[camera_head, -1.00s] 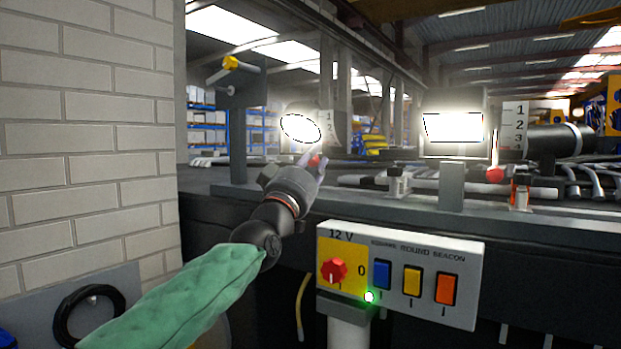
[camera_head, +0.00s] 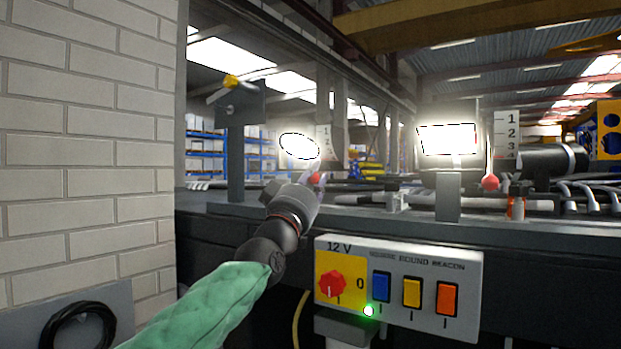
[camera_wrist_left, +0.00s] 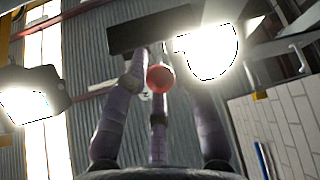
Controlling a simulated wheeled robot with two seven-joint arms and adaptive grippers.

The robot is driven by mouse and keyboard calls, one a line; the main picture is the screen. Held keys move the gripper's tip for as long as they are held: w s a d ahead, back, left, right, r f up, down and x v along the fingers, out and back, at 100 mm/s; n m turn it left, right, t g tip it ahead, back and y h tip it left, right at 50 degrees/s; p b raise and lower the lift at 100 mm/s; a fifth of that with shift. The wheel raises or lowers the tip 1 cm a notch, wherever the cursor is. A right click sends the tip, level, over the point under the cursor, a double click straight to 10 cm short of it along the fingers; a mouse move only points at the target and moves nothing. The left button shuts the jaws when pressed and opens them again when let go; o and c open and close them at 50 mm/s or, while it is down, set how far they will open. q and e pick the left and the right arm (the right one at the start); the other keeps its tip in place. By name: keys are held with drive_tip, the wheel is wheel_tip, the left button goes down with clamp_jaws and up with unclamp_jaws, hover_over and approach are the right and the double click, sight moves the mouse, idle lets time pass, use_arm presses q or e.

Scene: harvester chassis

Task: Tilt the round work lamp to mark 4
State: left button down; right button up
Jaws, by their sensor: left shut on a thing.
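The round work lamp (camera_head: 299,146) is lit and glaring, on the chassis deck left of centre in the head view. It also glares in the wrist view (camera_wrist_left: 208,52). A pale number plate (camera_head: 324,137) stands just right of it; its lower marks are hard to read. My left gripper (camera_head: 316,178) is just below the lamp, shut on the red ball knob (camera_wrist_left: 160,78), which shows between its fingers in the wrist view. Which mark the lamp stands at cannot be told. My right gripper is not in view.
The lit square lamp (camera_head: 447,138) stands to the right with its own red knob (camera_head: 490,183) and number plate (camera_head: 506,132). A switch panel (camera_head: 398,284) with a green light is in front, below the deck. A brick wall (camera_head: 85,150) closes the left side.

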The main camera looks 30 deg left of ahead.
use_arm(q)
drive_tip(key=shift+w+d+f+h, duration=0.25)
drive_tip(key=shift+w+f+h, duration=0.05)
drive_tip(key=shift+w+f, duration=0.3)
drive_tip(key=c, duration=1.4)
unclamp_jaws()
drive_tip(key=o, duration=0.4)
drive_tip(key=shift+w+f, duration=0.1)
drive_tip(key=shift+w, duration=0.1)
drive_tip(key=shift+c, duration=0.2)
drive_tip(key=shift+w, duration=0.2)
drive_tip(key=shift+s+a+r, duration=0.2)
drive_tip(key=shift+s+r, duration=0.15)
drive_tip(key=shift+s, duration=0.1)
drive_tip(key=v, duration=1.2)
